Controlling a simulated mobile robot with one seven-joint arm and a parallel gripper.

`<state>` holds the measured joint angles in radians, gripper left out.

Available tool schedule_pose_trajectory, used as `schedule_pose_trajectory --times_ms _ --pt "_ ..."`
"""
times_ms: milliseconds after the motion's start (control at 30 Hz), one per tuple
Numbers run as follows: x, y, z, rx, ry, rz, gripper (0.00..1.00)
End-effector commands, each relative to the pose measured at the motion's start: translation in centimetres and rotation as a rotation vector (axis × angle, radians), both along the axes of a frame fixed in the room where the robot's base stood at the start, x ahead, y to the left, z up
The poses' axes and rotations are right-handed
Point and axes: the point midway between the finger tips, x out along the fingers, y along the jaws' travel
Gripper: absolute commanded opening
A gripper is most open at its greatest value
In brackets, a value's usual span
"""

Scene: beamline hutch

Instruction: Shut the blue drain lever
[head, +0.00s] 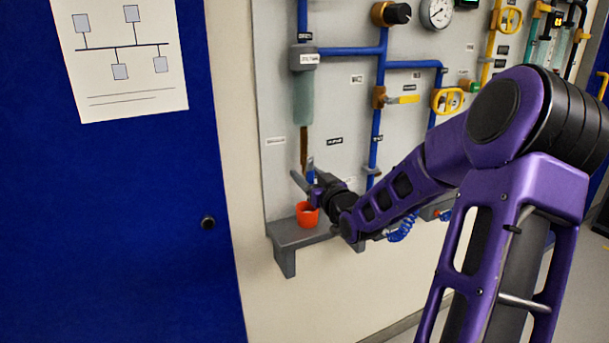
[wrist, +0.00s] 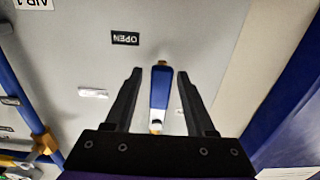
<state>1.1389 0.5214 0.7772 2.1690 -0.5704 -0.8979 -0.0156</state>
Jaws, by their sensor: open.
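The blue drain lever (wrist: 159,98) shows in the wrist view as a slim blue handle with a brass-coloured end at the top and a pale lower end. My gripper (wrist: 158,72) is open, with one black finger on each side of the lever and a visible gap to both. I cannot tell how deep the lever sits between the fingers. In the head view my gripper (head: 311,181) is in front of the panel, below the brown pipe (head: 304,147) and above an orange cup (head: 307,216). A bit of blue shows there, mostly hidden by the gripper.
The cup stands on a grey shelf (head: 286,237). An upside-down OPEN label (wrist: 125,38) is beside the lever in the wrist view. A yellow-handled valve (head: 404,100) and blue pipes (head: 350,51) are to the right. A blue door (head: 110,220) is at left.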

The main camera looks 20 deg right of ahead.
Motion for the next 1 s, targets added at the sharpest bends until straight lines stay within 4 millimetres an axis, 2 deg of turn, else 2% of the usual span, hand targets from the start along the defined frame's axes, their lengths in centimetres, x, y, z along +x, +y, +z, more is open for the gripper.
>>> schedule_pose_trajectory --times_ms 167,467,767,1000 --pt "1.33 0.08 -0.02 0.001 0.0 0.0 0.55" --pt "1.48 0.05 0.0 0.001 0.0 -0.001 0.55" --pt "1.46 0.04 0.0 0.001 0.0 -0.001 0.01" --pt "1.45 0.04 0.0 0.001 0.0 0.0 0.0"
